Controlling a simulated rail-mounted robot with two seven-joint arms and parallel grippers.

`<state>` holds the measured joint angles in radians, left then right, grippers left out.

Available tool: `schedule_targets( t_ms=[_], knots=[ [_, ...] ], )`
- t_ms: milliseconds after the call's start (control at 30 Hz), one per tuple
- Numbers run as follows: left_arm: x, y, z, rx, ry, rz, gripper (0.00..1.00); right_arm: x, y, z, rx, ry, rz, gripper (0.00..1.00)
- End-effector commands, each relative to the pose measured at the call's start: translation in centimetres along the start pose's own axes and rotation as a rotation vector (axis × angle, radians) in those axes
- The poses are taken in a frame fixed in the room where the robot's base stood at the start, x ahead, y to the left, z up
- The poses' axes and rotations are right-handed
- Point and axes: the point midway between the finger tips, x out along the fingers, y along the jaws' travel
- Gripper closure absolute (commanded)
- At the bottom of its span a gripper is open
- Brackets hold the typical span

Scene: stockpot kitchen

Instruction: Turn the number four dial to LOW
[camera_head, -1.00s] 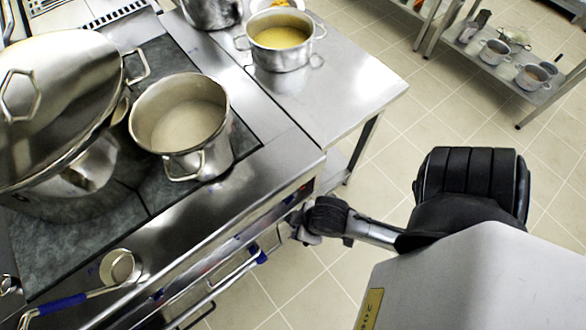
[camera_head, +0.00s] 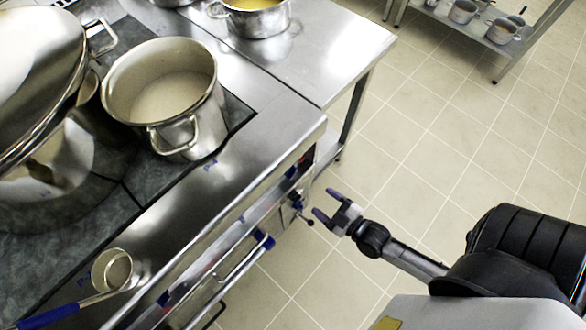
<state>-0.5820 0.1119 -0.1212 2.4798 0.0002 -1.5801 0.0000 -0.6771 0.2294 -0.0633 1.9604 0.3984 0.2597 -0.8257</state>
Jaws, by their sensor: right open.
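The stove's front panel (camera_head: 248,215) runs along the lower middle, seen at a steep angle. Small dark and blue dial-like parts (camera_head: 296,199) show near its right end. I cannot read their numbers or settings, so I cannot tell which is number four. My right gripper (camera_head: 325,203) is open and empty, just right of that end. Its two purple-tipped fingers point left toward the panel, with a small gap in the picture. I cannot tell whether it touches anything. My left gripper is not in view.
An open pot (camera_head: 178,146) and a large lidded stockpot (camera_head: 25,90) stand on the stove. A ladle (camera_head: 118,268) with a blue handle lies near the front edge. A steel table (camera_head: 335,50) with a pot (camera_head: 258,20) adjoins the stove.

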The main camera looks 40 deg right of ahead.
Motion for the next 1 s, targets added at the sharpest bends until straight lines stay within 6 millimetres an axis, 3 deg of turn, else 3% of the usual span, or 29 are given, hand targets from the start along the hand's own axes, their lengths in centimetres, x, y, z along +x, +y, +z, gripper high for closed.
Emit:
schedule_targets(
  t_ms=[133,267,700,1000],
  knots=[
    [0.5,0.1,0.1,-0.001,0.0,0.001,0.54,-0.1,0.4,0.6,-0.023,0.024,0.044,0.34],
    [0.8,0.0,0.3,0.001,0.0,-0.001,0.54,1.1,0.6,0.6,-0.027,0.032,0.057,0.34],
    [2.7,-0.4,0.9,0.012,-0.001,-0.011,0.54,9.1,1.0,0.4,-0.026,0.032,0.056,0.34],
    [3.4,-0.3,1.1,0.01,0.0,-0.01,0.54,12.5,1.2,0.3,-0.027,0.03,0.055,0.34]
  ],
)
